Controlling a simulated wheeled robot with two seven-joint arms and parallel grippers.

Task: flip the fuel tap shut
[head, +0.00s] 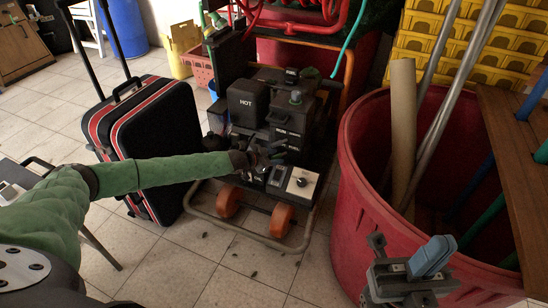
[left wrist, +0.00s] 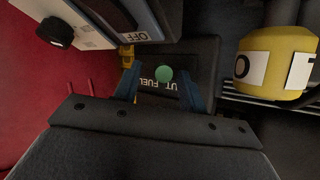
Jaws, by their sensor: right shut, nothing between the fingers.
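The generator (head: 290,125) stands on the floor in the middle of the head view, with a dark block marked HOT. My left gripper (head: 273,153) is at its front, above the switch panel; my arm and fingers hide part of that area. In the left wrist view my left gripper (left wrist: 158,78) is open, its two blue fingers apart over a dark surface lettered "UT FUEL" (left wrist: 155,84). A round green knob (left wrist: 165,74) shows between the fingers; I cannot tell whether it belongs to the fuel tap. My right gripper (head: 430,258) is shut and empty at lower right.
A white panel with a black knob (head: 303,183) sits right of my left gripper. An orange-wheeled frame (head: 255,228) carries the generator. A black suitcase (head: 152,140) stands left, a red tub (head: 375,205) right. A yellow cylinder (left wrist: 277,65) is near my left wrist.

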